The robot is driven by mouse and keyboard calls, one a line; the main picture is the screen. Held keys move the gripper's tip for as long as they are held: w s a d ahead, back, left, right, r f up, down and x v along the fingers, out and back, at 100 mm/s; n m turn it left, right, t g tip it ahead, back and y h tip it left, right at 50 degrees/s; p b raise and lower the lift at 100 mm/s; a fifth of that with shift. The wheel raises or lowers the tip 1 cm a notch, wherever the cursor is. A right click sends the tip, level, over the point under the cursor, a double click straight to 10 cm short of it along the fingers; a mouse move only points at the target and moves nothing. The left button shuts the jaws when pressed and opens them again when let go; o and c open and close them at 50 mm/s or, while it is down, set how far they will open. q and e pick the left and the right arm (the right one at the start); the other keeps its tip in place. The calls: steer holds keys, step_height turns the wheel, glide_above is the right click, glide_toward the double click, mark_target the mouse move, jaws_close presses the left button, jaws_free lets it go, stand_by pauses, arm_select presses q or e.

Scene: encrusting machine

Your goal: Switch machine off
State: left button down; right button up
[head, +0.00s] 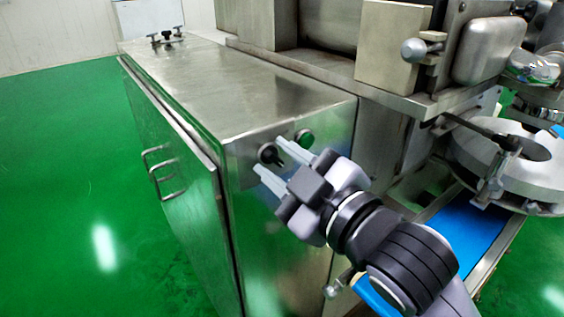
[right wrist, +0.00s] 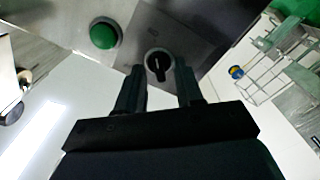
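The steel machine cabinet (head: 240,100) carries a black rotary knob (head: 268,154) and a green round button (head: 303,137) on its end face. The knob also shows in the right wrist view (right wrist: 158,64), with a pale mark on its handle, and the green button (right wrist: 104,33) lies left of it there. My right gripper (head: 269,160) is open, its two fingers pointing at the panel. In the right wrist view the fingers (right wrist: 157,78) stand apart on either side of the knob's lower part. I cannot tell whether they touch it. My left gripper is not in view.
A cabinet door handle (head: 160,172) sticks out on the left side. A blue conveyor belt (head: 465,228) and a round steel disc (head: 510,150) lie to the right. Green floor (head: 60,180) is clear on the left.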

jaws_close()
